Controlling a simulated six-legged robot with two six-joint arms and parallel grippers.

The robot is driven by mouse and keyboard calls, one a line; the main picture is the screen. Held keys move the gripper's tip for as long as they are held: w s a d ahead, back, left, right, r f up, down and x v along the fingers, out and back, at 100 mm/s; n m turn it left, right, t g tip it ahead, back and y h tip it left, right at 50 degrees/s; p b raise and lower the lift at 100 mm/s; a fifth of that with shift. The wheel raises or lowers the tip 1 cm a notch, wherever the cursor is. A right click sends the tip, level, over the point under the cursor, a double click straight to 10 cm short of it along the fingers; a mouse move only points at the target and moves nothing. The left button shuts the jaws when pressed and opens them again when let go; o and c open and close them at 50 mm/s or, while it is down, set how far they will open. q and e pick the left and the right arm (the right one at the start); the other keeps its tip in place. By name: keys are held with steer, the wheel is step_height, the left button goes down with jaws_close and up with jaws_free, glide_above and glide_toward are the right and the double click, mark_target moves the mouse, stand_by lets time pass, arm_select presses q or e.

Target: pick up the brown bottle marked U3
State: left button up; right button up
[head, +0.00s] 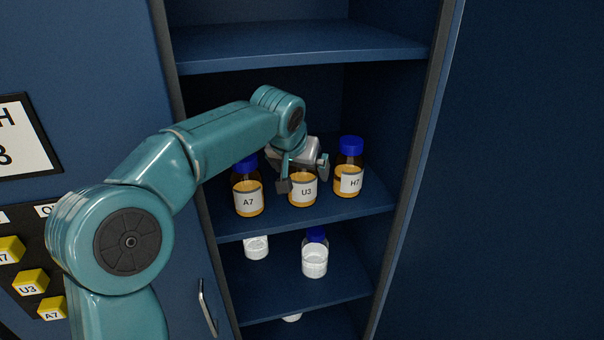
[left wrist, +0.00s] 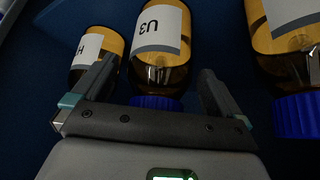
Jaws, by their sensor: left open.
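The brown bottle marked U3 (head: 303,194) stands upright on the middle shelf, between bottles A7 and H7. My left gripper (head: 303,179) is open at its upper part, one finger on each side, and hides its cap in the head view. In the left wrist view the U3 bottle (left wrist: 161,45) appears upside down, with its blue cap close to the palm. It lies between the two fingers of the left gripper (left wrist: 158,75), with gaps showing at both sides. My right gripper is not in view.
Bottle A7 (head: 248,199) stands close on the left and bottle H7 (head: 349,181) close on the right. The upper shelf (head: 300,45) is above my arm. White containers (head: 314,262) stand on the lower shelf. Yellow labelled blocks (head: 30,283) sit on a panel at left.

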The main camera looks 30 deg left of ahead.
arm_select(q)
steer(key=shift+d, duration=0.1)
steer(key=shift+c, duration=0.3)
steer(key=c, duration=1)
steer(key=shift+w, duration=0.1)
steer(key=c, duration=0.3)
steer(key=shift+r, duration=0.1)
steer(key=shift+c, duration=0.2)
